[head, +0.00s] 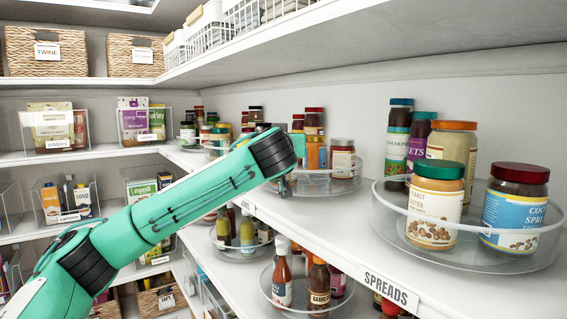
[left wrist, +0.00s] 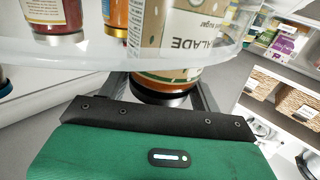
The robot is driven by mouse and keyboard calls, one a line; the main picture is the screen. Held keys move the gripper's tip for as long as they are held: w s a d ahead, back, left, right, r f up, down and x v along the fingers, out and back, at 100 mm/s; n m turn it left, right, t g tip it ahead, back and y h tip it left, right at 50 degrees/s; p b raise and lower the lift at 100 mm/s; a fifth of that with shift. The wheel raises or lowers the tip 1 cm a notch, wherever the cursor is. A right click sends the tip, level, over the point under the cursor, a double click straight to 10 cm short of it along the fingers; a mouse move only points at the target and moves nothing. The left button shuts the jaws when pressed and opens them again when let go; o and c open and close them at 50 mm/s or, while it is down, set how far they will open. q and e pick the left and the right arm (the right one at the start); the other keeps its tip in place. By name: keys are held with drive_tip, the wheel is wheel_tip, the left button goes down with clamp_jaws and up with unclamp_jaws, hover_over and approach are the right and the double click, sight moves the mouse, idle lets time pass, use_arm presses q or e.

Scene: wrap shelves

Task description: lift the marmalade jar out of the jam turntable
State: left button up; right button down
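The marmalade jar (left wrist: 178,45) shows upside down in the left wrist view, with a white-and-tan label, an orange band and a dark lid (left wrist: 163,92). Its label is seen through the clear rim of the jam turntable (left wrist: 60,58). My left gripper (left wrist: 163,98) has one grey finger on each side of the lid; whether they press on it I cannot tell. In the head view my left gripper (head: 284,186) is at the near left side of the jam turntable (head: 335,186), and the arm hides part of the jars. My right gripper is not in view.
Other jars stand on the jam turntable, including a white-labelled one (head: 342,160). The spreads turntable (head: 470,255) with several jars is to the right on the same shelf. An upper shelf (head: 380,50) overhangs. A lower turntable (head: 305,300) holds sauce bottles.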

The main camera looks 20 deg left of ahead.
use_arm(q)
clamp_jaws()
drive_tip(key=shift+r, duration=0.1)
